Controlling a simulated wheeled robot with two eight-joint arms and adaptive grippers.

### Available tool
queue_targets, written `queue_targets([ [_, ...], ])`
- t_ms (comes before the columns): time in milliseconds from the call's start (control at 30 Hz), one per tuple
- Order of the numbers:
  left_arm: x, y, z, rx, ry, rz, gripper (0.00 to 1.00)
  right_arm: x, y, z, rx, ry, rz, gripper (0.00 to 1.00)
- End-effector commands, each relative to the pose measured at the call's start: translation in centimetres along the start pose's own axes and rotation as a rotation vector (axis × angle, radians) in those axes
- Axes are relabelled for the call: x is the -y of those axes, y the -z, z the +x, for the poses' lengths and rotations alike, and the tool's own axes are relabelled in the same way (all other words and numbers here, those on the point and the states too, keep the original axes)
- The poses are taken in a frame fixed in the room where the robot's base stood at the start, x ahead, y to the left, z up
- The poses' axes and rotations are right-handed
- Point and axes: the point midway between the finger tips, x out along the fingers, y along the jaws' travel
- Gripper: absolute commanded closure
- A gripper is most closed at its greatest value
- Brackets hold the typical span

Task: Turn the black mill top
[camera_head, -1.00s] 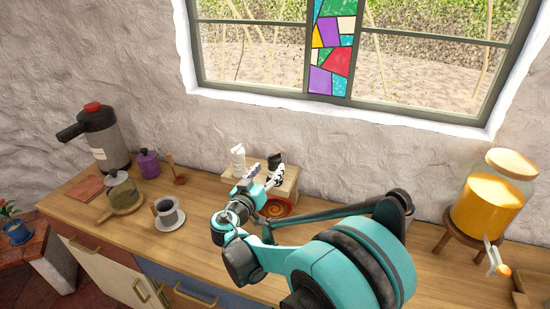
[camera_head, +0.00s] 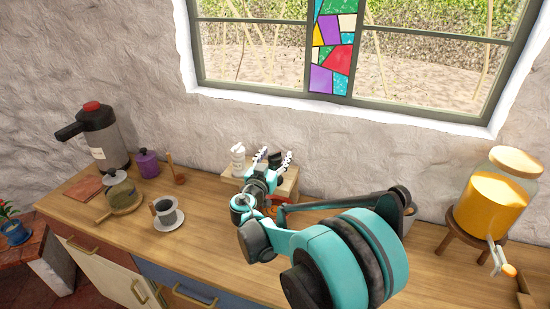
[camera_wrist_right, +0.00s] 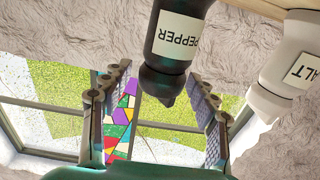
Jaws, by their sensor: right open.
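The black mill, labelled PEPPER, shows in the right wrist view (camera_wrist_right: 180,35), upside down in the picture, with its dark rounded top (camera_wrist_right: 160,82) toward my palm. In the head view the black mill (camera_head: 275,157) is mostly hidden behind my right gripper (camera_head: 275,160). The right gripper is open; in the wrist view its two fingers (camera_wrist_right: 160,74) stand on either side of the mill's top, with visible gaps. A white mill labelled SALT (camera_wrist_right: 290,65) stands beside it; it also shows in the head view (camera_head: 238,157). My left gripper is not in view.
Both mills stand on a small wooden riser (camera_head: 289,187) against the rough wall. Left on the counter are a cup on a saucer (camera_head: 168,223), a lidded pot, a purple canister (camera_head: 148,164) and a flask (camera_head: 103,138). A juice dispenser (camera_head: 490,205) stands at right.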

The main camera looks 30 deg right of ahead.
Motion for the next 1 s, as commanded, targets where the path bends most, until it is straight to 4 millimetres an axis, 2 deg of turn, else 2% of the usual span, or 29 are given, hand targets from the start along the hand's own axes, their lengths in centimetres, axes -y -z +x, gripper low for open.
queue_targets([
  [100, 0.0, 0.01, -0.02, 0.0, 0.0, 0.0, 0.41, 0.0, 0.02, -0.02, 0.0, 0.0, 0.0, 0.41],
  [300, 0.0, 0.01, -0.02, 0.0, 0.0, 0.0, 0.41, 0.01, 0.01, -0.03, 0.0, 0.0, 0.0, 0.92],
  [667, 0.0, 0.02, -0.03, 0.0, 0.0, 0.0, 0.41, 0.12, -0.02, -0.04, 0.0, -0.039, 0.0, 0.92],
  [1000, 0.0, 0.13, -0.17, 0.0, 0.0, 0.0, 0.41, 0.24, 0.0, -0.01, 0.0, -0.259, 0.0, 0.92],
])
